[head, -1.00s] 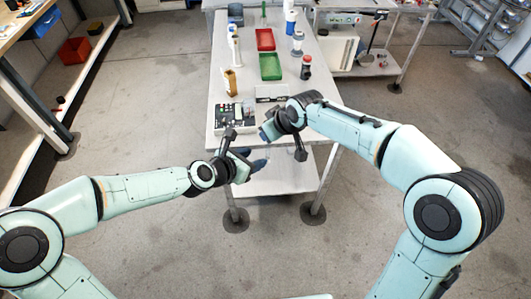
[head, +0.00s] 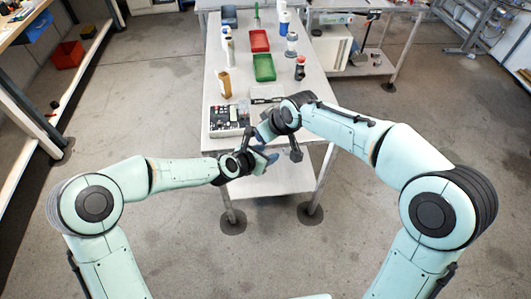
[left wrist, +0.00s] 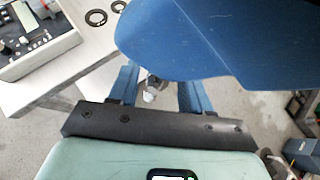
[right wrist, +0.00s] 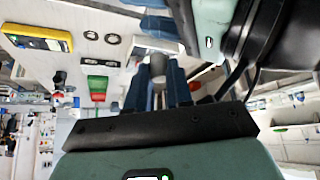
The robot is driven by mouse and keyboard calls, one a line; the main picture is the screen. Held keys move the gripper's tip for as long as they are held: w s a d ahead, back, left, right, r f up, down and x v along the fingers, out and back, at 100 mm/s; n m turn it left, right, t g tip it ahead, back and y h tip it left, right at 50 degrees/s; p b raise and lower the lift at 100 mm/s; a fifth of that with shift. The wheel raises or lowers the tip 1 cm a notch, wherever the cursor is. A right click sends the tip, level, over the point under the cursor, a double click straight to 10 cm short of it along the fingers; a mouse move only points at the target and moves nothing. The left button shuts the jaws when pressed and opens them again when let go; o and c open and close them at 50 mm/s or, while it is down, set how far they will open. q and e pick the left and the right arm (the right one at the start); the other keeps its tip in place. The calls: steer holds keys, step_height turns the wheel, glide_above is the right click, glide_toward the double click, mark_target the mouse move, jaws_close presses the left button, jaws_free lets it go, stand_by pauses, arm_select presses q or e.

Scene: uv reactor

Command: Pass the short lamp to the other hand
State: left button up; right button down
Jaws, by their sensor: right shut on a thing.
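The short lamp (right wrist: 158,72) shows as a small grey-white piece between the fingers of my right gripper (right wrist: 158,92) in the right wrist view. That gripper is shut on it. A pale end of the lamp also shows in the left wrist view (left wrist: 153,88), between the spread fingers of my left gripper (left wrist: 158,92), with gaps at the sides. My left gripper is open around it. In the head view my left gripper (head: 264,160) and right gripper (head: 263,134) are close together at the table's near edge; the lamp cannot be made out there.
The long table (head: 252,88) carries a control box (head: 229,118), a green tray (head: 264,67), a red tray (head: 260,40) and several bottles. A yellow meter (right wrist: 37,37) shows in the right wrist view. A blue gripper part (left wrist: 210,40) looms close to the left wrist camera.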

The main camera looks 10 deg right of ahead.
arm_select(q)
jaws_close()
arm_select(e)
steer(key=c, duration=0.9)
jaws_free()
steer(key=shift+c, duration=0.2)
arm_select(q)
steer(key=shift+d, duration=0.1)
arm_select(e)
steer(key=shift+a, duration=0.15)
steer(key=shift+r, duration=0.15)
